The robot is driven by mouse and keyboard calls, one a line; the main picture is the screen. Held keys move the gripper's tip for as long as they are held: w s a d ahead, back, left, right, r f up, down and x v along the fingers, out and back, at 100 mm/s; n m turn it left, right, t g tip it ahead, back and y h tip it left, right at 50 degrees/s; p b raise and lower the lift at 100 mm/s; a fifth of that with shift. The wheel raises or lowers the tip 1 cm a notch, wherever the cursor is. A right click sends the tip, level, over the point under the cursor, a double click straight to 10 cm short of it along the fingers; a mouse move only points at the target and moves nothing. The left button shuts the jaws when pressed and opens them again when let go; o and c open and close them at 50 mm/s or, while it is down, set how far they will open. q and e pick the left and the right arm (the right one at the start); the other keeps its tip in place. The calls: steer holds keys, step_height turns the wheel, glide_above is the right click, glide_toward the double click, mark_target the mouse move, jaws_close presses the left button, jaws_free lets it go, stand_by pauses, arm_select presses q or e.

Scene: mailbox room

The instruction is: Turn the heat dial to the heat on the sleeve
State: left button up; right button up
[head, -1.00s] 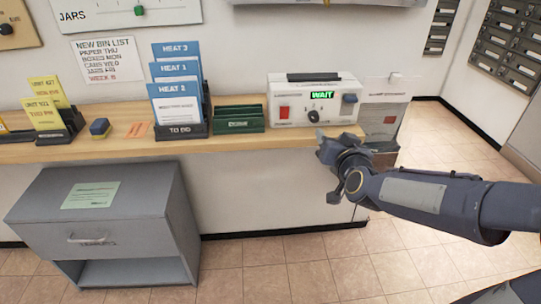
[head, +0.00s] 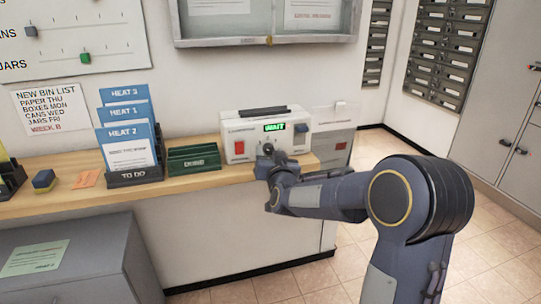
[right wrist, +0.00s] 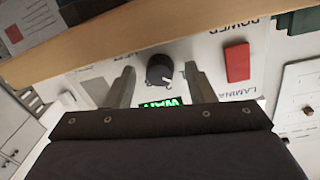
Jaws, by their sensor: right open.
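The laminator (head: 268,135) is a white box on the wooden shelf, with a green display (head: 274,127) reading WAIT. Its black heat dial (right wrist: 160,69) shows in the right wrist view, and in the head view it is partly hidden by my gripper. My right gripper (right wrist: 158,85) is open, with one finger on each side of the dial. Whether the fingers touch the dial I cannot tell. Blue sleeves (head: 130,145) marked HEAT 3, HEAT 1 and HEAT 2 stand in the TO DO holder (head: 136,176), HEAT 2 in front. My left gripper is not in view.
A red power switch (right wrist: 237,62) is beside the dial. A green DONE tray (head: 194,160) stands left of the laminator. The shelf (head: 220,178) ends just right of the laminator. A grey cabinet (head: 85,255) stands below at left.

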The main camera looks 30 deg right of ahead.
steer(key=shift+c, duration=0.3)
steer(key=c, duration=0.9)
steer(key=shift+f+m+b, duration=0.1)
steer(key=shift+m+b, duration=1.5)
steer(key=shift+m, duration=0.1)
steer(key=m+b, duration=0.1)
steer(key=m, duration=0.1)
steer(key=m+b, duration=0.2)
steer(key=m, duration=0.1)
steer(key=shift+g+y, duration=0.3)
steer(key=m+b, duration=0.3)
steer(key=m, duration=0.2)
steer(key=shift+d+y, duration=0.1)
steer(key=shift+y, duration=0.2)
steer(key=m+b, duration=0.1)
steer(key=m, duration=0.1)
steer(key=m+b, duration=0.2)
steer(key=m, duration=0.1)
steer(key=shift+r+y, duration=0.2)
steer(key=shift+y, duration=0.1)
steer(key=shift+m, duration=0.3)
